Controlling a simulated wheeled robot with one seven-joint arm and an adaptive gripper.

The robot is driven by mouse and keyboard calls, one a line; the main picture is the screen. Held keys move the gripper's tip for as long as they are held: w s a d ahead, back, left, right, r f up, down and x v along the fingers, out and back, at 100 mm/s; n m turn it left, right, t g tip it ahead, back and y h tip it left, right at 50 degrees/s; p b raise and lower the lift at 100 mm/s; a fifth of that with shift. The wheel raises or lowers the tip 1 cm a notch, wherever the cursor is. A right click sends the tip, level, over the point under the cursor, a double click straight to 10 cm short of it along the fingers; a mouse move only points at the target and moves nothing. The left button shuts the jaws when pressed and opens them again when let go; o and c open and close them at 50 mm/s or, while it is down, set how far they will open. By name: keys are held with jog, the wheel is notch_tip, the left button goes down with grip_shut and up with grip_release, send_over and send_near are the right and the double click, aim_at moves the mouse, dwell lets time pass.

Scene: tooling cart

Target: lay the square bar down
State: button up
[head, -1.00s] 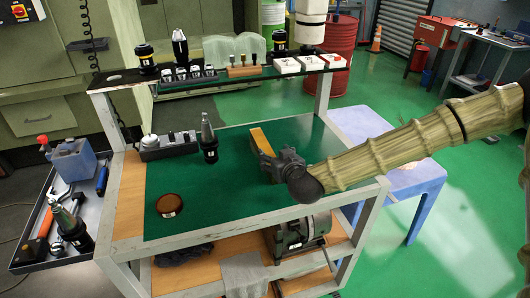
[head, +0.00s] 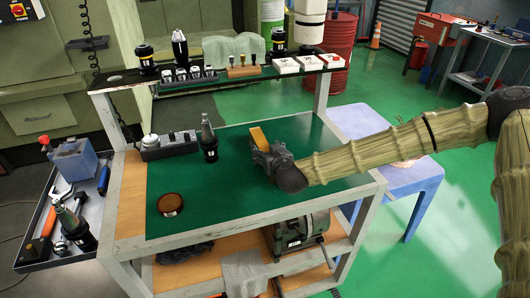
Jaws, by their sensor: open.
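A yellow, square-edged bar (head: 258,137) shows on the green mat of the cart top, right of the middle. I take it to be the square bar. Its upper part leans a little to the left in the picture. My gripper (head: 266,158), dark grey, is at its near end and hides its lower part. The jaws are open, close around or beside the bar; I cannot tell which. Whether the bar touches the mat or a finger is hidden.
A black tool holder (head: 209,140) and a grey socket block (head: 168,146) stand left of the bar. A brown round dish (head: 170,204) is at the front left. A raised shelf (head: 225,79) with small boxes runs along the back. The mat's (head: 225,205) front middle is clear.

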grip_shut()
jog(key=shift+w+r, duration=0.1)
dwell(0.4)
jog(key=shift+r, duration=0.25)
